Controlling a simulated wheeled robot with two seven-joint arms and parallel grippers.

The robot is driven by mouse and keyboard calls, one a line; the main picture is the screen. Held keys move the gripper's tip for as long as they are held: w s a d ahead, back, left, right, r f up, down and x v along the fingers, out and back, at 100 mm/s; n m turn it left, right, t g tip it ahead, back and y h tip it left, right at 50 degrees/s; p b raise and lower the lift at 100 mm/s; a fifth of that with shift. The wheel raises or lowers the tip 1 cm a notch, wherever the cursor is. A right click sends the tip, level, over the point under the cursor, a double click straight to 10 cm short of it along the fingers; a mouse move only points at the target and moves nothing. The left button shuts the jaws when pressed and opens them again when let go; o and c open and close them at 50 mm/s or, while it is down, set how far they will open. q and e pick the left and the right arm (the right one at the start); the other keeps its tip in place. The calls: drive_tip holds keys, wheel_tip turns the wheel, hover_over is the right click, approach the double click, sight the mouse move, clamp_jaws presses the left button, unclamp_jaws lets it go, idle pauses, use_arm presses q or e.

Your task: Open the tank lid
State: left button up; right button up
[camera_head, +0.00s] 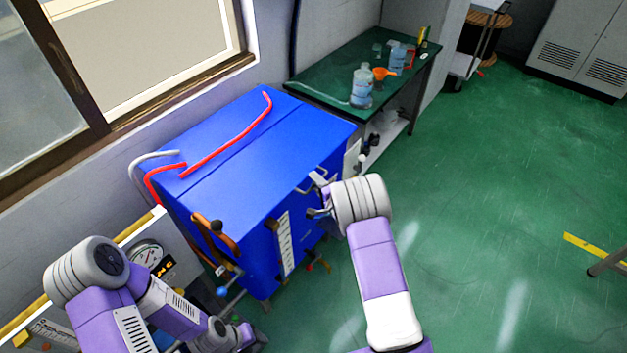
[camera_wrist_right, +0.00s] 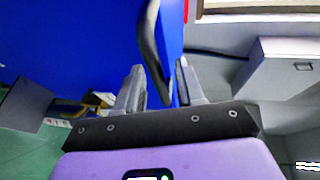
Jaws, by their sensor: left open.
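The blue tank (camera_head: 270,235) stands against the wall, its flat blue lid (camera_head: 290,135) lying level on top. A metal handle (camera_head: 303,188) sits at the lid's front edge. My right gripper (camera_head: 317,196) is at this handle with its fingers spread. In the right wrist view, the handle (camera_wrist_right: 150,40) reaches down between the two fingers (camera_wrist_right: 160,85), with some gap visible; firm contact cannot be made out. My left gripper (camera_head: 243,335) is low at the lower left, away from the lid, and partly hidden by its own arm.
A red hose (camera_head: 235,140) lies across the tank top. Brown valve handles (camera_head: 213,232) and a gauge (camera_head: 147,254) are at the tank's left. A green table (camera_head: 325,83) with bottles stands behind.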

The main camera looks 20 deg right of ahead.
drive_tip(key=shift+x, duration=1)
clamp_jaws()
